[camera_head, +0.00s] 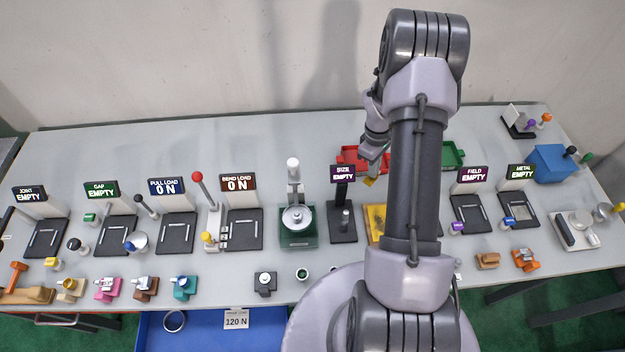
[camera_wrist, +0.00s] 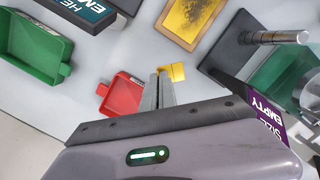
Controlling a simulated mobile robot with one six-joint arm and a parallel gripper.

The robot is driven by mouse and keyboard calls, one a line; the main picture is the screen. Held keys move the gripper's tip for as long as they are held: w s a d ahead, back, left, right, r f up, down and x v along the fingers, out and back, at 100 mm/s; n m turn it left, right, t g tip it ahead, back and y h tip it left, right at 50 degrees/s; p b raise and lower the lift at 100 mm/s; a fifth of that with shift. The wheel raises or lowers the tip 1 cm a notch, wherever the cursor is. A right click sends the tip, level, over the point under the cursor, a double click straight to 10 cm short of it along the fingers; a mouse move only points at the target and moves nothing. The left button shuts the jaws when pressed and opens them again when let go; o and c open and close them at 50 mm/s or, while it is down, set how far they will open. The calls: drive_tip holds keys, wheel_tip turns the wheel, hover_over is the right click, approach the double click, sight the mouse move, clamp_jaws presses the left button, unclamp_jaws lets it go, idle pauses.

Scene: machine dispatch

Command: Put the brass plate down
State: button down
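The brass plate (camera_wrist: 176,72) is a small, thin, yellow-gold piece at my fingertips in the wrist view. My gripper (camera_wrist: 160,84) looks shut on it, and the fingers hide part of the plate. In the head view the plate (camera_head: 369,181) shows as a small yellow patch under my gripper (camera_head: 372,173), in front of the red tray (camera_head: 348,153) and right of the SIZE sign (camera_head: 343,173). It appears to be held above the table. The red tray (camera_wrist: 122,98) looks empty in the wrist view, beside the fingers.
A green tray (camera_head: 453,155) stands to the right, partly behind my arm. A framed yellow pad (camera_head: 375,222) lies nearer. The SIZE station (camera_head: 342,225) and a scale (camera_head: 297,218) stand left. Several signed stations line the table. Bare table (camera_wrist: 150,45) shows between the trays and pad.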

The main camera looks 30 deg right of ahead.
hover_over(327, 191)
drive_tip(key=shift+w+a+f, duration=0.1)
drive_tip(key=shift+f, duration=0.55)
drive_tip(key=shift+w+a+f, duration=0.1)
drive_tip(key=shift+f, duration=0.5)
drive_tip(key=shift+d+f, duration=0.15)
drive_tip(key=shift+f, duration=2.3)
drive_tip(key=c, duration=1.7)
unclamp_jaws()
